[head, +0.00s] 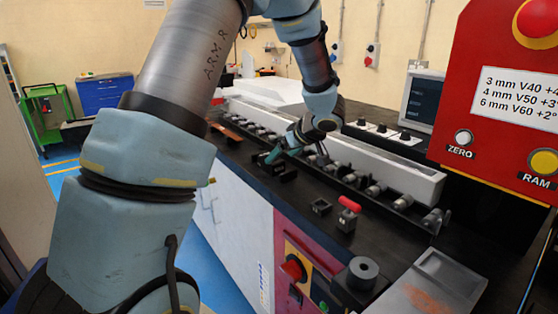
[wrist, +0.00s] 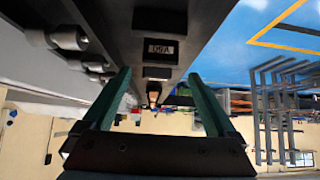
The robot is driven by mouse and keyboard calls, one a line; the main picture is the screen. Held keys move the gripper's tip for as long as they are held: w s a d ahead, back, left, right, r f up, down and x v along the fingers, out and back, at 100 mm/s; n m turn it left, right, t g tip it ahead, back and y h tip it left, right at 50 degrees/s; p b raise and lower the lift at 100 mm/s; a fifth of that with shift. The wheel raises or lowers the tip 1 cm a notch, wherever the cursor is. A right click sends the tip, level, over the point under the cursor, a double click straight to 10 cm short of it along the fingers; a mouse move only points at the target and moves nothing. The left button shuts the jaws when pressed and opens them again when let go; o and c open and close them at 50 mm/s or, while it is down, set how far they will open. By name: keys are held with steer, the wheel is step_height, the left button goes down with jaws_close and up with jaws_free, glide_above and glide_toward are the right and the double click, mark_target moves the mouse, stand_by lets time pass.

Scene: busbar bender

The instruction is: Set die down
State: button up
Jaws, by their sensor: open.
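My gripper (head: 272,157) is over the black bench top in the head view, low beside the row of rollers. Its two green fingers stand apart in the wrist view (wrist: 160,90), with a gap and no object clearly held between them. A small dark block (head: 285,172) is just below and beside the fingers in the head view; I cannot tell whether they touch it. In the wrist view a dark block with a small label (wrist: 160,47), upside down and seeming to read V50, lies beyond the fingertips. I cannot tell for sure which dark block is the die.
A dark square block (head: 321,207) and a red-handled part (head: 348,214) stand nearer on the bench. A row of rollers (head: 375,188) runs along the bench beside a light rail (head: 400,168). A black cylinder (head: 363,272) and the red control panel (head: 500,90) are at right.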

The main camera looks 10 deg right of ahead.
steer(key=v, duration=0.8)
steer(key=w+a+r+m+t+h, duration=0.2)
steer(key=w+a+m+h, duration=0.1)
steer(key=w+a+h, duration=0.25)
steer(key=s+a+f+m+g, duration=0.1)
steer(key=s+a+f+g, duration=0.3)
steer(key=s+a, duration=0.5)
steer(key=s+a+f+m+g+y, duration=0.1)
steer(key=s+a+f+g, duration=0.3)
steer(key=s+a, duration=0.6)
steer(key=shift+s+f+m+g, duration=0.3)
steer(key=shift+s+f+m, duration=0.3)
steer(key=shift+s, duration=0.15)
steer(key=shift+y, duration=0.25)
